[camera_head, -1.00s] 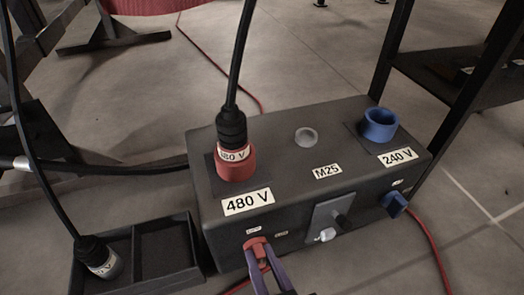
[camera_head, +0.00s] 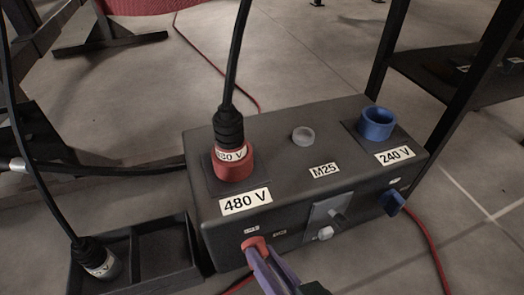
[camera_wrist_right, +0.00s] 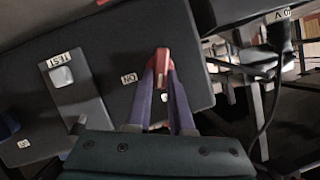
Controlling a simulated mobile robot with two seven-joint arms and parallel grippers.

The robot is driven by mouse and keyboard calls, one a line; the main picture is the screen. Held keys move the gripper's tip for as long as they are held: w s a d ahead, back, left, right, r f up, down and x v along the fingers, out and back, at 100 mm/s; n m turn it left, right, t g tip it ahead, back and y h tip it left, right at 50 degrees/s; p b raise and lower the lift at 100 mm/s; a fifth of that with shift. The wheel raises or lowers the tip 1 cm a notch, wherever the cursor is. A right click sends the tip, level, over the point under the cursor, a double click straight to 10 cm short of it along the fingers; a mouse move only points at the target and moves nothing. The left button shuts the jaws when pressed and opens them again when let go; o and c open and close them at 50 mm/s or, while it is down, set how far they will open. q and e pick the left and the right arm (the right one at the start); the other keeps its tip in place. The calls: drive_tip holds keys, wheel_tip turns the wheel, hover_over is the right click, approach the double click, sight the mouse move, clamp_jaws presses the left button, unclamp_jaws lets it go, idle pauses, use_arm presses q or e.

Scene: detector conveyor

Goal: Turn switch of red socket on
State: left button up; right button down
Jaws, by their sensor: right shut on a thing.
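The red socket (camera_head: 234,172), marked 480 V, is on top of the dark box at its left end. A black plug (camera_head: 229,128) stands upright in it. Its red switch (camera_head: 253,242) is on the box's front face below; in the right wrist view the red handle (camera_wrist_right: 163,58) shows between the fingertips. My right gripper (camera_head: 257,251), with purple fingers, is shut on this switch handle; it also shows in the wrist view (camera_wrist_right: 163,72). A small ON label (camera_wrist_right: 128,78) is beside the switch. The fingers partly hide the switch. My left gripper is not in view.
The blue 240 V socket (camera_head: 377,123) is empty, with a blue switch (camera_head: 391,202) below it. A grey plate (camera_head: 328,217) with a knob lies between the switches. A black tray (camera_head: 165,244) at left holds another plug (camera_head: 101,262).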

drive_tip(key=shift+d+f+m+y, duration=0.2)
drive_tip(key=shift+m+y, duration=0.4)
drive_tip(key=shift+m, duration=0.1)
drive_tip(key=c, duration=1.1)
unclamp_jaws()
drive_tip(key=shift+c, duration=0.2)
drive_tip(key=o, duration=0.3)
drive_tip(key=shift+w, duration=0.15)
drive_tip(key=shift+o, duration=0.2)
drive_tip(key=shift+a+r, duration=0.1)
drive_tip(key=shift+r, duration=0.1)
drive_tip(key=p+v, duration=0.5)
drive_tip(key=v, duration=0.5)
